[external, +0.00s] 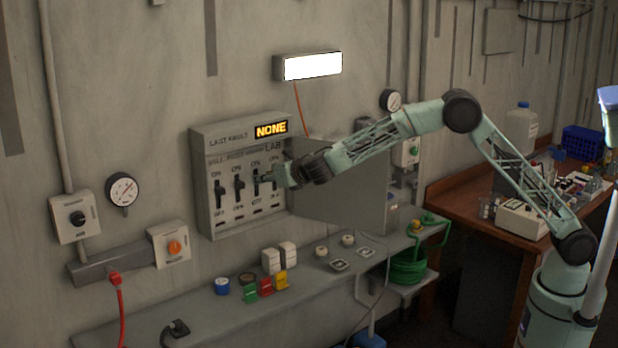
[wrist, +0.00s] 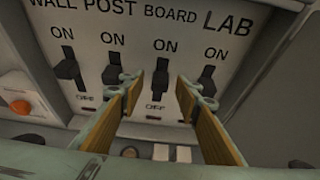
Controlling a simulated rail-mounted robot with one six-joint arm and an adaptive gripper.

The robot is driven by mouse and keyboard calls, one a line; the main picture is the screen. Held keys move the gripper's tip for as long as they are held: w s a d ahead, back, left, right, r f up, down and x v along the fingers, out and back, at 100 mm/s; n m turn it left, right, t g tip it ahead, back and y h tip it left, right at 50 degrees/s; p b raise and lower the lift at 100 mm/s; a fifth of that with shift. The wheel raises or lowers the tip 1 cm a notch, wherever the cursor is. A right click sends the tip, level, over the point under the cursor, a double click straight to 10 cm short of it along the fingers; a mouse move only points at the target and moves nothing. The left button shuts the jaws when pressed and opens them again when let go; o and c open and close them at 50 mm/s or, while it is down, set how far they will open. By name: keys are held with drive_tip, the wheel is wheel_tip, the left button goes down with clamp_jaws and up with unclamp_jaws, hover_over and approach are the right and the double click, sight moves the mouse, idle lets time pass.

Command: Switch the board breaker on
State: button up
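The breaker panel (external: 205,172) is on the wall, with a row of black levers and a lit display reading NONE. In the wrist view the levers are labelled WALL, POST, BOARD and LAB, with ON above each. The board breaker lever (wrist: 160,76) is third from the left. My gripper (wrist: 159,88) is open, its fingers on either side of that lever with a visible gap; contact is not clear. An OFF mark shows below the lever, but its exact position is hard to tell. In the external view my gripper (external: 262,179) is at the panel's right half and partly hides its levers.
The open panel door (external: 340,198) stands right of the panel. The post lever (wrist: 114,76) and lab lever (wrist: 206,79) are close outside my fingers. A shelf (external: 215,310) below holds small coloured blocks and fittings. An orange-knob box (external: 170,245) is at lower left.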

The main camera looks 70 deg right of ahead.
drive_tip(key=v, duration=1)
drive_tip(key=shift+a, duration=0.1)
idle(0.4)
